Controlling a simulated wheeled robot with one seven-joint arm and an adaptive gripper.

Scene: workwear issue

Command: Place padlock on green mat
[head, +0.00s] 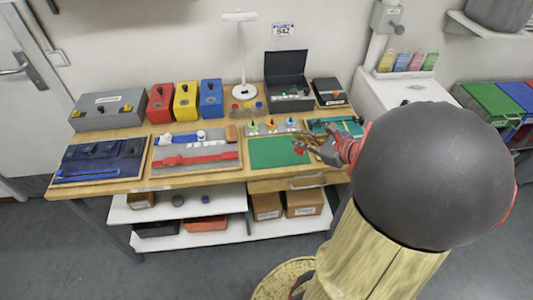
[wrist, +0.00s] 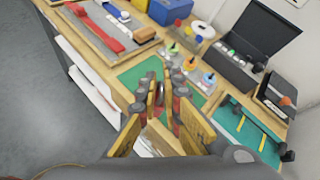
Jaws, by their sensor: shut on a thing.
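The green mat (head: 272,153) lies flat on the workbench, right of the grey tray with the red strap; it also shows in the wrist view (wrist: 132,76). My gripper (head: 308,147) is over the right part of the mat. In the wrist view my gripper (wrist: 164,90) has its fingers close together on something small, mostly hidden by them. A small red thing, apparently the padlock (head: 299,148), shows at the fingertips in the head view. Whether it touches the mat cannot be told.
Behind the mat is a grey strip with several coloured pieces (head: 272,126). A teal tray (head: 345,127) lies to the right, close to my arm. A grey tray (head: 195,163) lies left. An open black case (head: 287,68) stands at the back.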

